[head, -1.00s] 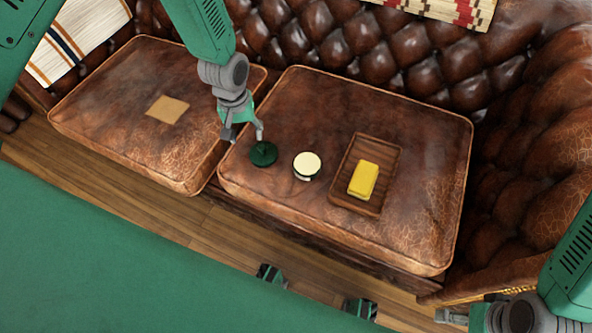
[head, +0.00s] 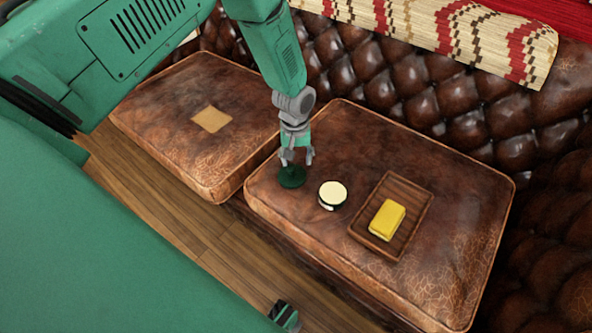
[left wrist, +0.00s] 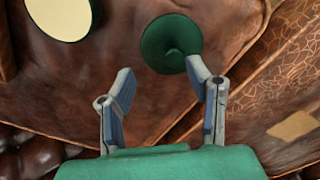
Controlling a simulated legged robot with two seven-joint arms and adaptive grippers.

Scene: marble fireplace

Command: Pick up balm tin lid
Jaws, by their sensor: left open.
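The balm tin lid (head: 291,177) is a dark green disc lying on the right leather cushion, near its left edge. My left gripper (head: 297,157) is open and empty, just above and behind the lid. In the left wrist view its fingers (left wrist: 162,82) are spread, and the right fingertip appears close to the lid's rim; I cannot tell whether they touch. The open balm tin (head: 332,194), with a cream top, stands right of the lid.
A wooden tray (head: 418,200) with a yellow block (head: 387,219) lies right of the tin. A tan square (head: 211,119) lies on the left cushion. The tufted sofa back (head: 425,97) rises behind. The right cushion's front is clear.

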